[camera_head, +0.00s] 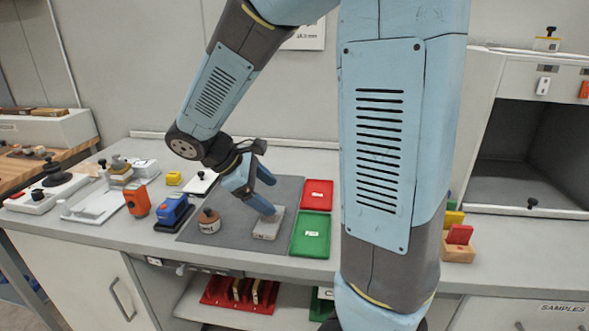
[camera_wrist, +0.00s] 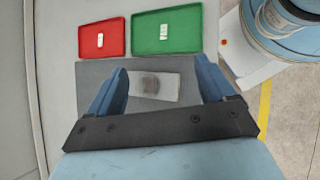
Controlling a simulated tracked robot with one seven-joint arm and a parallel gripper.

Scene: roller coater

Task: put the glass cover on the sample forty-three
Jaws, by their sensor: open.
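A pale rectangular slab (camera_head: 269,223) lies on the dark grey mat (camera_head: 284,188). In the wrist view the slab (camera_wrist: 169,87) shows a dark, blurred patch on its top. I cannot read a number on it. My gripper (camera_head: 272,198) is open at the slab, pointing down. In the wrist view my gripper (camera_wrist: 162,66) has its two blue fingers apart on either side of the slab, with nothing clearly held. Whether they touch it I cannot tell. I cannot pick out the glass cover for certain. A small white plate with a black knob (camera_head: 197,184) lies at the mat's back left.
A brown-topped jar (camera_head: 209,222) stands left of the slab. A red tray (camera_head: 317,193) and a green tray (camera_head: 311,236) lie to its right. A blue device (camera_head: 174,211) and an orange device (camera_head: 137,201) stand left. A wooden holder (camera_head: 458,250) is at right.

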